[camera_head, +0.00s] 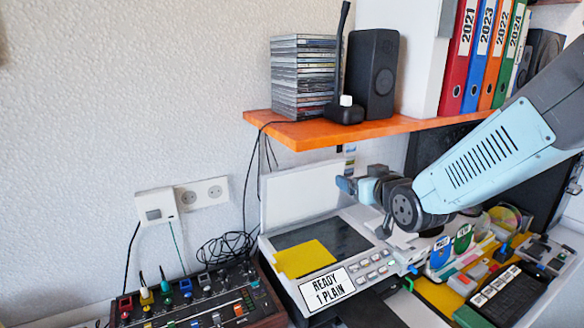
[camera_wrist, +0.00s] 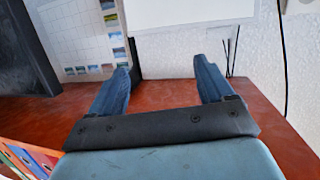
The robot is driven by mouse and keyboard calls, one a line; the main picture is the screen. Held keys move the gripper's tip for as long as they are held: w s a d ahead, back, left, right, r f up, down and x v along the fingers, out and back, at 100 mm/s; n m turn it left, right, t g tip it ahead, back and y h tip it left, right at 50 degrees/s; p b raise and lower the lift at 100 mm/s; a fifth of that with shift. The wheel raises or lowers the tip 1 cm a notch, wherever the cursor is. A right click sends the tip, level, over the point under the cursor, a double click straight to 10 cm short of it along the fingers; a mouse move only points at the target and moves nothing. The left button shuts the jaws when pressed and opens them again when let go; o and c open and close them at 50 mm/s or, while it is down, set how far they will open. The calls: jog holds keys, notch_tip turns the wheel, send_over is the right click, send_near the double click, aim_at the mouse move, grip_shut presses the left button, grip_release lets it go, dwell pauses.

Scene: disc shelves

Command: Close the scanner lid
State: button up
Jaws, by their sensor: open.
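The scanner (camera_head: 272,262) stands on the desk with its white lid (camera_head: 292,194) raised at the back against the wall. Its dark glass (camera_head: 345,236) is uncovered, and a yellow sheet (camera_head: 300,259) lies on the front left of it. A panel on the scanner front reads "READY 1 PLAIN" (camera_head: 327,290). My gripper (camera_head: 350,186) is by the right edge of the raised lid, above the glass; I cannot tell whether it touches the lid. In the wrist view my gripper (camera_wrist: 168,78) is open, with nothing between its two blue fingers.
An orange shelf (camera_head: 350,131) above the scanner carries disc cases (camera_head: 303,77), a dark speaker (camera_head: 372,75) and coloured binders (camera_head: 478,60). A control box with knobs (camera_head: 200,300) stands left of the scanner. A yellow tray (camera_head: 440,296) with discs and a keypad lies right.

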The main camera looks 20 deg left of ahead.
aim_at(287, 164)
jog(key=s+a+f+n+y, duration=0.2)
jog(key=s+a+y, duration=0.2)
jog(key=a, duration=0.6)
jog(key=x, duration=1.3)
jog(key=shift+w+a+f, duration=0.1)
jog(key=shift+w+a, duration=0.05)
jog(key=shift+w, duration=0.15)
jog(key=shift+c, duration=0.3)
